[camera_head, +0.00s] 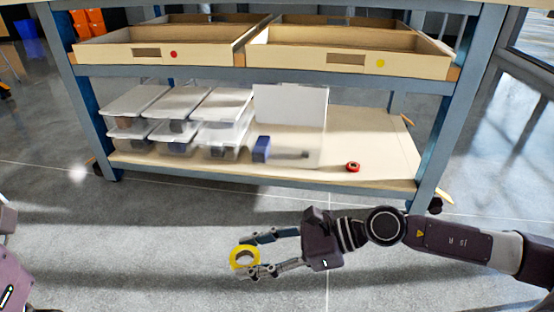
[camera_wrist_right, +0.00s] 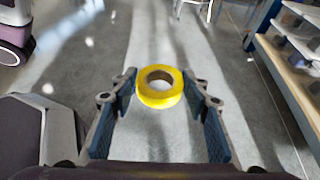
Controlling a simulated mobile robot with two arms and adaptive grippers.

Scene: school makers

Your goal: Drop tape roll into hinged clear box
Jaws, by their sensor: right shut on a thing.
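My right gripper (camera_head: 256,254) is shut on a yellow tape roll (camera_head: 236,257), held in front of the shelf unit above the grey floor. In the right wrist view the yellow roll (camera_wrist_right: 160,97) sits between the two fingers (camera_wrist_right: 160,100). A clear box with its lid raised (camera_head: 291,104) stands on the lower shelf, right of the stacked boxes. Its lid stands upright at the back. A blue and grey tool (camera_head: 262,149) shows in or at the front of the box; I cannot tell which. My left gripper is not in view.
Several lidded clear boxes (camera_head: 178,103) are stacked on the left of the lower shelf (camera_head: 375,140). A small red round thing (camera_head: 353,167) lies right of the open box. Wooden trays (camera_head: 345,58) fill the shelf above. Blue posts (camera_head: 446,110) flank the shelf.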

